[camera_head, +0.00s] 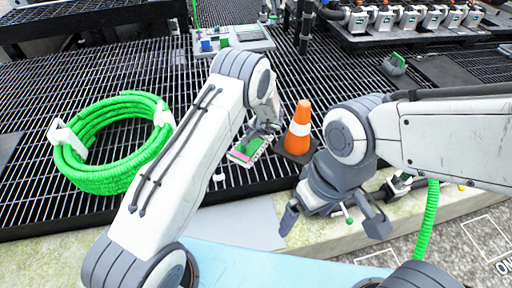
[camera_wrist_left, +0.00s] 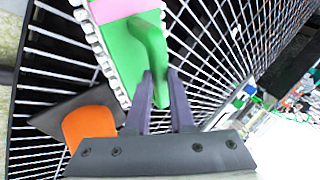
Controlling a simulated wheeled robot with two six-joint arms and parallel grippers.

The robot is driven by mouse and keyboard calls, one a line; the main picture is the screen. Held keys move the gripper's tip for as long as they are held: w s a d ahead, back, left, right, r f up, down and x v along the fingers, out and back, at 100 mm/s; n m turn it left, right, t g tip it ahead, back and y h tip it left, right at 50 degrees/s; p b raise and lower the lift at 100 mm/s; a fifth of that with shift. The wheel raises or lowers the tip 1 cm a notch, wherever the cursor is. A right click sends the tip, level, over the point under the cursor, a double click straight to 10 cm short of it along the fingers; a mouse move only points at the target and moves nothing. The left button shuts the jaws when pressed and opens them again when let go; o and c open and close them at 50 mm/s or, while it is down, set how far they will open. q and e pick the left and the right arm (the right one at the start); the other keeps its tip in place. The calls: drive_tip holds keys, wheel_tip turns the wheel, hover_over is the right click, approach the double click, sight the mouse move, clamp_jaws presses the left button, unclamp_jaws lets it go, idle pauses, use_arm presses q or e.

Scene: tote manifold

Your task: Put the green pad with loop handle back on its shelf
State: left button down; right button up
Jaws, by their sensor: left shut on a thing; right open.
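The green pad with loop handle (camera_head: 246,151) has a pink patch and a pale ribbed edge. In the left wrist view the pad (camera_wrist_left: 125,45) fills the upper middle, and its green loop handle (camera_wrist_left: 150,50) runs down between the fingers. My left gripper (camera_wrist_left: 160,88) is shut on that handle; in the head view it (camera_head: 264,132) holds the pad over the black grating. How high is hard to tell. My right gripper (camera_head: 335,220) is open and empty, above the pale ledge at the front. I cannot tell which surface is the pad's shelf.
An orange cone (camera_head: 299,130) stands close right of the pad; it also shows in the left wrist view (camera_wrist_left: 88,125). A green hose coil (camera_head: 90,121) lies left on the grating (camera_head: 40,90). A grey tray (camera_head: 245,38) with small parts and a manifold rack (camera_head: 420,35) are behind.

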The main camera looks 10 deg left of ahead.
sight(250, 144)
use_arm(q)
drive_tip(key=shift+f+b, duration=0.5)
drive_tip(key=shift+f, duration=2.15)
drive_tip(key=shift+f, duration=0.15)
drive_tip(key=c, duration=0.8)
unclamp_jaws()
